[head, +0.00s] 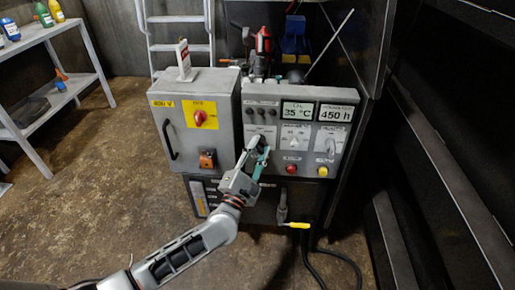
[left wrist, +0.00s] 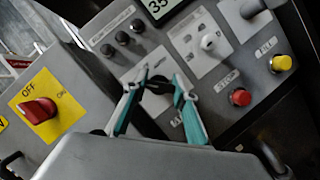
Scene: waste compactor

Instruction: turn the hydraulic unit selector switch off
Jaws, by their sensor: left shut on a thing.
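The grey control console (head: 270,97) stands at the middle of the head view. My left gripper (head: 259,147) is at the lower left of its face. In the left wrist view its green-edged fingers (left wrist: 160,86) are closed around a dark selector knob (left wrist: 160,88) on a pale plate. The fingers cover much of this knob, and its pointing direction and label cannot be read. To its right are a white selector (head: 295,138) and a grey lever-like selector (head: 329,145), each on a pale plate. My right gripper is not in view.
A red rotary switch (head: 199,117) sits on a yellow plate on the left cabinet. Red (head: 292,169) and yellow (head: 323,171) buttons lie below the selectors. A yellow-handled lever (head: 297,225) sticks out lower down. Shelving (head: 60,30) stands at the left.

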